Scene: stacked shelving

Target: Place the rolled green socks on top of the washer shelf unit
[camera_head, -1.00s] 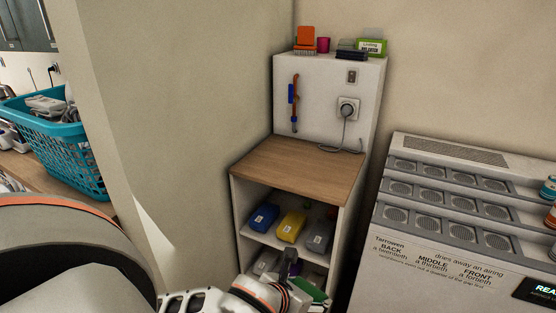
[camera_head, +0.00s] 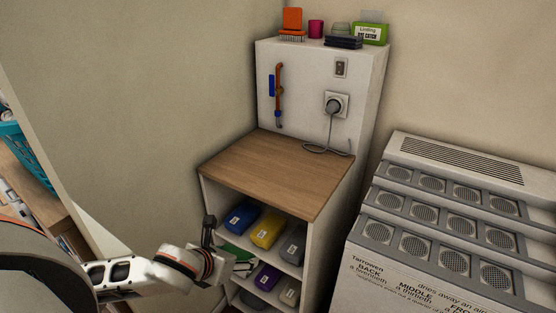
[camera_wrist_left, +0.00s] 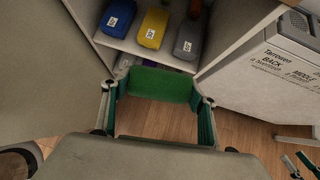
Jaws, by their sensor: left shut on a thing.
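The rolled green socks (camera_wrist_left: 160,84) are held between the fingers of my left gripper (camera_wrist_left: 158,92) in the left wrist view. In the head view my left gripper (camera_head: 238,262) is at the front left of a white shelf unit, below its wooden top (camera_head: 275,168). A part of the green socks (camera_head: 236,253) shows beside the gripper there. The wooden top is bare apart from a cable at its back. Two grey prongs (camera_wrist_left: 297,163) at the lower right of the left wrist view may be my right gripper; their state is unclear.
Blue (camera_head: 241,217), yellow (camera_head: 267,230) and grey (camera_head: 293,244) rolls lie on the upper shelf. A purple roll (camera_head: 267,278) lies below. A vented white machine (camera_head: 440,200) stands at the right. Small items, including an orange brush (camera_head: 292,20), stand on the tall back panel.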

